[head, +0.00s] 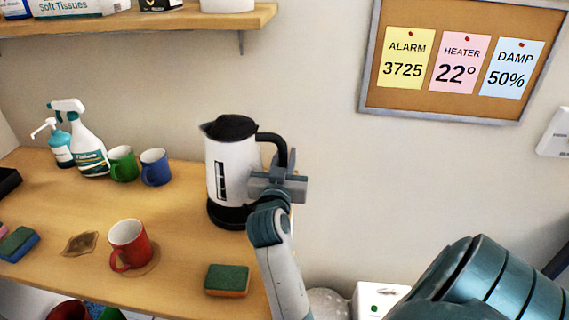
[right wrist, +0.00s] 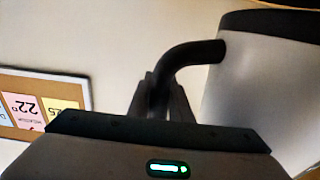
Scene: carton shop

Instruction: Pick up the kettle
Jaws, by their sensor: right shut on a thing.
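The kettle (head: 226,165) is white with a black lid, black base and black handle. It stands upright at the right end of the wooden counter in the head view. My right gripper (head: 279,178) is at the kettle's handle, on its right side. In the right wrist view the kettle body (right wrist: 265,85) fills the right side, and the fingers of the right gripper (right wrist: 162,100) are shut around the black handle (right wrist: 190,52). Whether the kettle's bottom is clear of its base cannot be told. My left gripper is not in view.
A red mug (head: 130,243) and a sponge (head: 227,280) are on the counter (head: 185,225) in front of the kettle. Green (head: 123,164) and blue (head: 155,167) mugs and a spray bottle (head: 88,145) stand to its left. A shelf (head: 150,22) hangs above.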

